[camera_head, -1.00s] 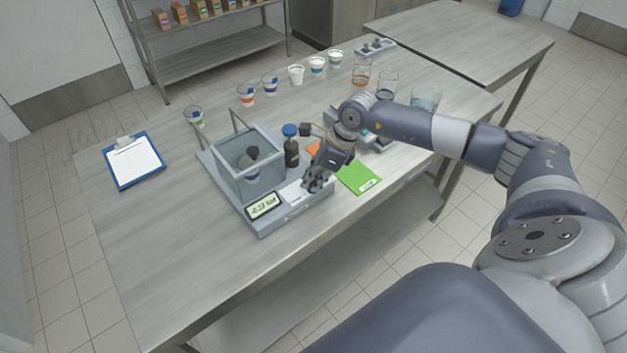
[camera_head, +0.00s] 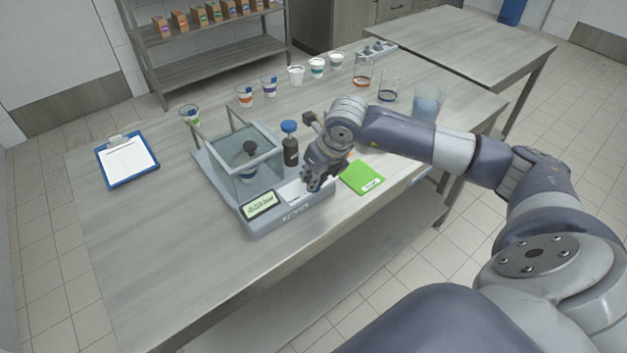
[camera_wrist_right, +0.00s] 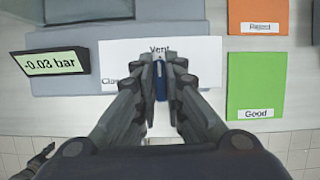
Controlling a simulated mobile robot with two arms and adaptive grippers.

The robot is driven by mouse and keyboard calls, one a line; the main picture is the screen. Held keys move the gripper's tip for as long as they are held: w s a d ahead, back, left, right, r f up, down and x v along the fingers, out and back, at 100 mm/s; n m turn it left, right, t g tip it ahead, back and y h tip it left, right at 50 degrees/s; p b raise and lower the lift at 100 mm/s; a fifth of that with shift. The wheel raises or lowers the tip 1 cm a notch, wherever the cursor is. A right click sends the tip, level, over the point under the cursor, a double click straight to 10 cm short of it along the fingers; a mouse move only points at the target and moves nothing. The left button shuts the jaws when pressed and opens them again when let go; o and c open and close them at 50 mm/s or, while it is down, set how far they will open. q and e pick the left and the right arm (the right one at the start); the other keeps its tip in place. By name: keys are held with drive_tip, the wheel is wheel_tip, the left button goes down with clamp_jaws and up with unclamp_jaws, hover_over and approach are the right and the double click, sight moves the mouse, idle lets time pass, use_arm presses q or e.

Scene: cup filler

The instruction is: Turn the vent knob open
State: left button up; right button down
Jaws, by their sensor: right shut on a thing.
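The vent knob (camera_wrist_right: 161,84) is a narrow dark blue bar on the front of a grey device (camera_head: 290,219). A white card (camera_wrist_right: 120,54) around it reads "Vent", with a partly covered "Clos…" word at left. My right gripper (camera_wrist_right: 162,72) is shut on the knob, one finger on each side; it also shows over the device front in the head view (camera_head: 315,184). The knob points roughly straight up and down in the wrist view. The display (camera_wrist_right: 50,63) reads -0.03 bar. A dark jointed part, seemingly my left gripper (camera_wrist_right: 36,161), shows at the lower left; its jaws are unclear.
A blue-capped bottle (camera_head: 290,150) is behind my right gripper. A clipboard (camera_head: 127,160) lies at left.

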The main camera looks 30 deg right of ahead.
drive_tip(key=shift+r+m, duration=0.1)
drive_tip(key=shift+m, duration=0.2)
drive_tip(key=c, duration=1.7)
unclamp_jaws()
drive_tip(key=v, duration=1.2)
